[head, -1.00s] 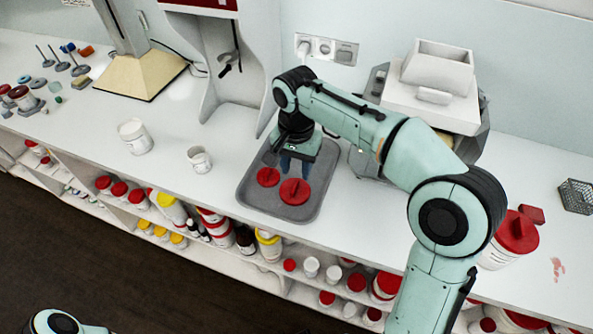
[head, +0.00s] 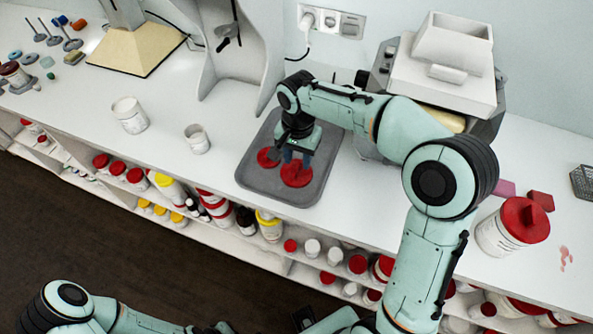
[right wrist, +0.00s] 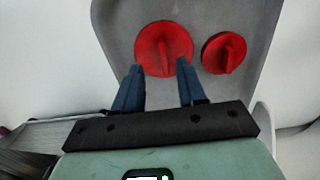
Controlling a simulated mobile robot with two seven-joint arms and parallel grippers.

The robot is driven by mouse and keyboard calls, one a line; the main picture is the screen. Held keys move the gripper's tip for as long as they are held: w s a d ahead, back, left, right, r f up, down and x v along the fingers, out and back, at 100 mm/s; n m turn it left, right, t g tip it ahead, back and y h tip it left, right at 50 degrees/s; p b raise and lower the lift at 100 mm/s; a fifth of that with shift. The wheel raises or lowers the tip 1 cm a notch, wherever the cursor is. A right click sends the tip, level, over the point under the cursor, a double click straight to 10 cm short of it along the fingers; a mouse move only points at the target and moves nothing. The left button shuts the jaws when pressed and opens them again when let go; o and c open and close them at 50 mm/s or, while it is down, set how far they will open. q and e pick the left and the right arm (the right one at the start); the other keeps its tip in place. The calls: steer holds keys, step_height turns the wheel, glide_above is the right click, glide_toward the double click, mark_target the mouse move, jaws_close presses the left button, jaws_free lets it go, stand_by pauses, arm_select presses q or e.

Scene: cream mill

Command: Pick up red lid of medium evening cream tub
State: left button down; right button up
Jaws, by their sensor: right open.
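Two red lids with raised grip ridges lie on a grey tray (head: 262,186). The larger lid (head: 297,174) is nearer the tray's front right, and the smaller lid (head: 267,158) is to its left. Which tub each lid belongs to cannot be read. My right gripper (head: 293,160) is open and empty, just behind the larger lid. In the right wrist view its blue fingers (right wrist: 160,75) point at the larger lid (right wrist: 163,48), with the ridge between their lines; contact cannot be told. The smaller lid (right wrist: 224,53) is to the right, outside the fingers. My left gripper is not visible.
Two open white tubs, a larger one (head: 130,115) and a smaller one (head: 197,139), stand left of the tray. A big red-lidded tub (head: 512,226) stands at the right. A machine (head: 440,75) is behind my right arm. Shelves below hold several containers.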

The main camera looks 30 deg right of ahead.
mark_target(297, 167)
steer(key=f, duration=0.4)
steer(key=shift+w+f, duration=0.15)
steer(key=shift+w, duration=0.15)
jaws_close()
